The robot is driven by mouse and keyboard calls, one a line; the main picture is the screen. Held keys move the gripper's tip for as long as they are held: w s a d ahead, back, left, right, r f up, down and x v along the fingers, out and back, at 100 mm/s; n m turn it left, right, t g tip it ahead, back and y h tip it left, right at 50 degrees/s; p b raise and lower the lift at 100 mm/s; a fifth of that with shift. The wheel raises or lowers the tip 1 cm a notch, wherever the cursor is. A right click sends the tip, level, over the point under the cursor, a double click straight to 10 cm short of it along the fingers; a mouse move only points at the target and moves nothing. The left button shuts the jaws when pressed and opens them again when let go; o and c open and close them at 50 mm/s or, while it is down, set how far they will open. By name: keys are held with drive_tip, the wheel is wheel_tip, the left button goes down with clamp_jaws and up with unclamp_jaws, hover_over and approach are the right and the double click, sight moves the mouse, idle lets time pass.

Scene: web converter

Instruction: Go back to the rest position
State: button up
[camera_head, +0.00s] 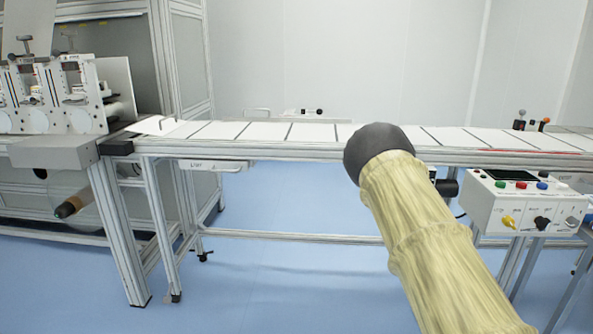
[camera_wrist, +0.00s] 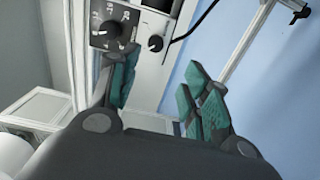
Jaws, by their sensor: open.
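My gripper (camera_wrist: 158,68) is open and empty in the wrist view. Its two green-padded fingers are spread apart with nothing between them. A grey-white control panel with black knobs (camera_wrist: 107,32) lies beyond the fingers; whether the left finger touches it I cannot tell. In the head view my arm, in a yellowish sleeve with a dark rounded joint, reaches up from the lower right across the front of the conveyor. The gripper itself is hidden in that view.
A long conveyor (camera_head: 265,148) with white panels runs across the head view. A control box (camera_head: 520,208) with coloured buttons hangs at the right. The converter machine (camera_head: 75,95) stands at the left. Blue floor (camera_head: 290,285) is clear in front.

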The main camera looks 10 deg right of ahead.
drive_tip(key=s+a+f+m+g, duration=0.35)
drive_tip(key=s+f, duration=0.55)
drive_tip(key=f, duration=0.3)
drive_tip(key=s+a+f+m+g, duration=0.4)
drive_tip(key=s+f, duration=0.4)
drive_tip(key=f, duration=0.4)
drive_tip(key=s+a+f+m+g+y, duration=0.1)
drive_tip(key=s+a+f+m+g, duration=0.1)
drive_tip(key=s+a+f, duration=0.35)
drive_tip(key=s+a+f+m+g+y, duration=0.1)
drive_tip(key=s+a+f+m+g, duration=0.1)
drive_tip(key=s+a, duration=0.65)
drive_tip(key=s+a+f+m+g+y, duration=0.1)
drive_tip(key=s+a+f+m+g, duration=0.2)
drive_tip(key=s, duration=0.8)
drive_tip(key=s+a+m+g+y, duration=0.1)
drive_tip(key=s+a+g+y, duration=0.15)
drive_tip(key=s+a, duration=0.85)
wheel_tip(320, 180, up, 25)
drive_tip(key=s+d+h+p, duration=0.1)
drive_tip(key=d+p, duration=0.1)
drive_tip(key=p, duration=2.3)
drive_tip(key=shift+s+f+p, duration=0.15)
drive_tip(key=shift+s+p, duration=0.15)
drive_tip(key=shift+s, duration=0.05)
